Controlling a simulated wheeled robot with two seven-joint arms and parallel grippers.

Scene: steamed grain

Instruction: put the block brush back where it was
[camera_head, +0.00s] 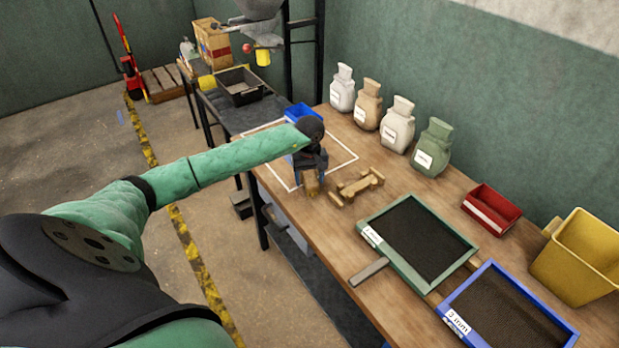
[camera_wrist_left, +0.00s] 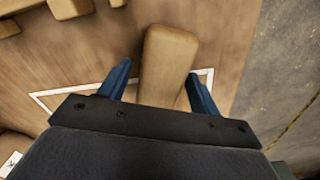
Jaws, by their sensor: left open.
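The block brush appears to be the tan wooden block (camera_head: 312,185) below my left gripper in the head view. It lies near the front edge of the white outlined square, partly hidden by the gripper. In the left wrist view the block (camera_wrist_left: 167,65) reaches between the two blue fingers of my left gripper (camera_wrist_left: 157,85), which are open on either side with gaps. My left gripper (camera_head: 309,170) points down at the bench. A low wooden rack (camera_head: 358,186) stands empty just right of the block. My right gripper is not in view.
The wooden bench carries a green-framed tray (camera_head: 376,221) with a grey bar (camera_head: 369,272) beside it, a blue-framed tray (camera_head: 566,331), a red bin (camera_head: 491,208) and a yellow bin (camera_head: 574,262). Several sacks (camera_head: 398,124) stand along the wall. A blue bin (camera_head: 301,112) is behind my gripper.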

